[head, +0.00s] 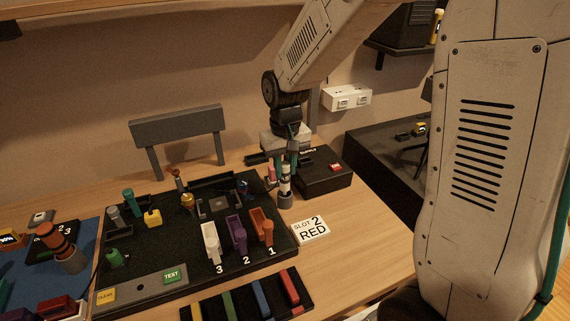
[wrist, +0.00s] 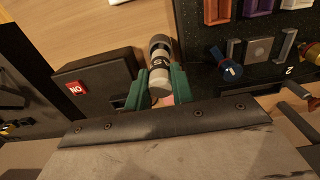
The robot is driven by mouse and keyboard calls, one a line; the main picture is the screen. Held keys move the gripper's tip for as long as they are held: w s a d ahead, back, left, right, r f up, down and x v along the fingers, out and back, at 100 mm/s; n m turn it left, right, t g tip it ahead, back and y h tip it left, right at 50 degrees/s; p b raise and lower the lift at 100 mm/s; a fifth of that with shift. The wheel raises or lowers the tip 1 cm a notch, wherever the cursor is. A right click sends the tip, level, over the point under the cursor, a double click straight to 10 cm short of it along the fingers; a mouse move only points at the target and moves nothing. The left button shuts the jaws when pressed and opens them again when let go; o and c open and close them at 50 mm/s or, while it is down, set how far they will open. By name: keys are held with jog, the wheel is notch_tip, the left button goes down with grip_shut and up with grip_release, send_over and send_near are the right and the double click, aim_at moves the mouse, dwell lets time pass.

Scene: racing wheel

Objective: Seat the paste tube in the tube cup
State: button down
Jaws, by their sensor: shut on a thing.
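My gripper (head: 286,172) points down and is shut on the paste tube (head: 285,186), a white tube with a dark band, held near upright beside the right edge of the black board. In the wrist view the tube (wrist: 159,68) sits between the green fingers of my gripper (wrist: 161,86). A grey round piece (head: 285,201) is at the tube's lower end, and it also shows in the wrist view (wrist: 160,42). I cannot tell whether this piece is the tube cup or the tube's own end. No other tube cup is clearly made out.
The black board (head: 180,259) carries coloured levers, knobs and a grey square fixture. A black box with a red label (head: 322,169) stands close to the right of my gripper. A "SLOT 2 RED" card (head: 310,230) lies in front. Bare table is free at right.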

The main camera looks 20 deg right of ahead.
aim_at(285, 176)
jog(key=shift+f, duration=1.7)
jog(key=c, duration=1.1)
grip_release()
notch_tip(285, 176, up, 8)
jog(key=shift+f, duration=0.1)
jog(key=shift+s, duration=0.1)
jog(key=shift+t, duration=0.7)
jog(key=s+d+r, duration=0.1)
jog(key=s+r, duration=0.2)
jog(key=s, duration=0.5)
jog(key=s+d+r, duration=0.1)
jog(key=s+r, duration=0.2)
jog(key=s, duration=0.6)
jog(key=s+d+r, duration=0.1)
jog(key=s+r, duration=0.2)
jog(key=s, duration=0.5)
jog(key=shift+s+r, duration=0.3)
jog(key=shift+r, duration=0.05)
